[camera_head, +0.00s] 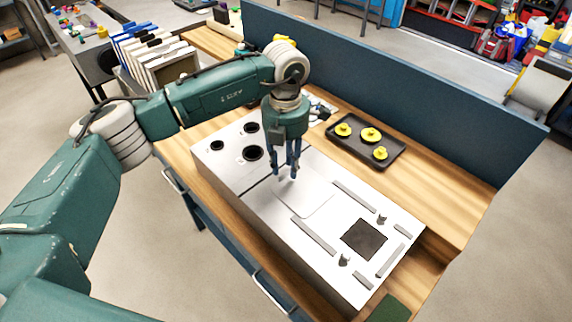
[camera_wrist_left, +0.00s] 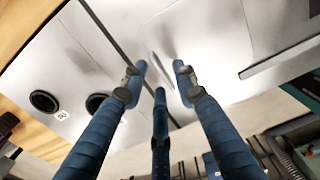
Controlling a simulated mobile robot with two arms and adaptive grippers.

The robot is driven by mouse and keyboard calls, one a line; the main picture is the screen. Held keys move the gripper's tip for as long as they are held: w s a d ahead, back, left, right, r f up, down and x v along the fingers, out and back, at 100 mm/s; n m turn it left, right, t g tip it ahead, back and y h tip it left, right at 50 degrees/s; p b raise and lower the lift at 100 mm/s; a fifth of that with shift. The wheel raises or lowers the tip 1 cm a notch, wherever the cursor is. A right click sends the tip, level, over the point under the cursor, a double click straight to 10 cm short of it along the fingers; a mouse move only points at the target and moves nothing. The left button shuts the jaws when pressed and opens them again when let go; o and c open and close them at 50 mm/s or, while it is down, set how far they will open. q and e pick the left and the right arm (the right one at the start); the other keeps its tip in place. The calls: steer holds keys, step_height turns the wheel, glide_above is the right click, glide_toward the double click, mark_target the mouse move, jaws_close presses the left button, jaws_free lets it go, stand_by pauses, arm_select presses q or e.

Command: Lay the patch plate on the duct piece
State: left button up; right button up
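The duct piece (camera_head: 230,178) is a long silver box on the wooden bench, with round holes at its far left end. A dark square opening (camera_head: 363,238) is in its top near the right end, with grey strips and small dark clips around it. A thin, pale plate with rounded corners, seemingly the patch plate (camera_head: 308,200), lies on the middle of the top, left of the opening. My left gripper (camera_head: 289,174) points down just above the plate's far left part. In the left wrist view its fingers (camera_wrist_left: 158,75) are spread over the silver surface; contact is unclear. My right gripper is out of view.
A black tray (camera_head: 390,160) with three yellow round pieces stands behind the duct piece. A blue panel (camera_head: 400,90) closes the bench's back. A rack of upright boards (camera_head: 155,55) stands at the far left. Bare wood lies right of the tray.

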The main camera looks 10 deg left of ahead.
arm_select(q)
step_height(320, 180, up, 11)
steer(key=b, duration=0.3)
steer(key=shift+r+b, duration=0.2)
steer(key=shift+b, duration=0.1)
